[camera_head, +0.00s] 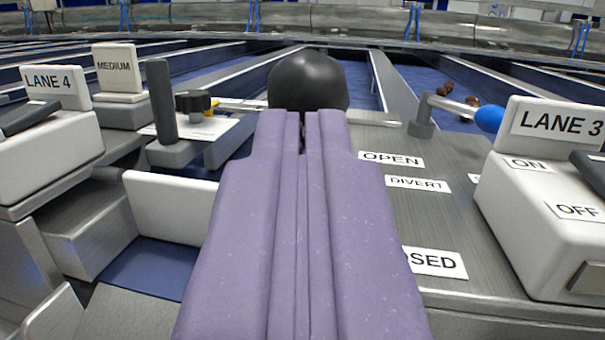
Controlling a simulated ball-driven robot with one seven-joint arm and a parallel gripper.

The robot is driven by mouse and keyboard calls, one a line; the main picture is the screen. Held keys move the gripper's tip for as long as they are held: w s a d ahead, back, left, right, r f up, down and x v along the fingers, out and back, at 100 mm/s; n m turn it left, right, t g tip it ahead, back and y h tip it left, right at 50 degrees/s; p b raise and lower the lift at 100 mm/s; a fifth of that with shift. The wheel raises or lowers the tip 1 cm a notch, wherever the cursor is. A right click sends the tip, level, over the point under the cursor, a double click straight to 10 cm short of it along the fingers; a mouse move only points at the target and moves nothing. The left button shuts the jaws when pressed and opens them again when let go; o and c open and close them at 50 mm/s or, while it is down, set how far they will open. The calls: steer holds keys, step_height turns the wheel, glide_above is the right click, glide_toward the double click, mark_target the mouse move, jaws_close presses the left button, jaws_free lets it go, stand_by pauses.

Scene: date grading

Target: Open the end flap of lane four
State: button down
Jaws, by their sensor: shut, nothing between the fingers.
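My gripper (303,125) is shut, its two purple fingers side by side and pointing forward. A black ball knob (308,78) stands just beyond the fingertips, which overlap its lower edge; I cannot tell whether they touch. Short metal rods show on both sides of the knob. Labels reading OPEN (391,159) and DIVERT (418,183) lie on the metal plate right of the fingers. A third label (434,262), partly hidden by my gripper, shows "SED". The LANE 4 sign (55,82) is at the left. A white upright panel (170,208), possibly a flap, stands left of my fingers.
A grey upright handle (161,98) and a black knob (193,103) stand left of the ball. The LANE 3 box (545,220) and a blue-tipped lever (487,119) are on the right. Dates (472,101) lie in a blue lane behind.

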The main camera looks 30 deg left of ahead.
steer(key=shift+x, duration=0.8)
steer(key=shift+r, duration=0.15)
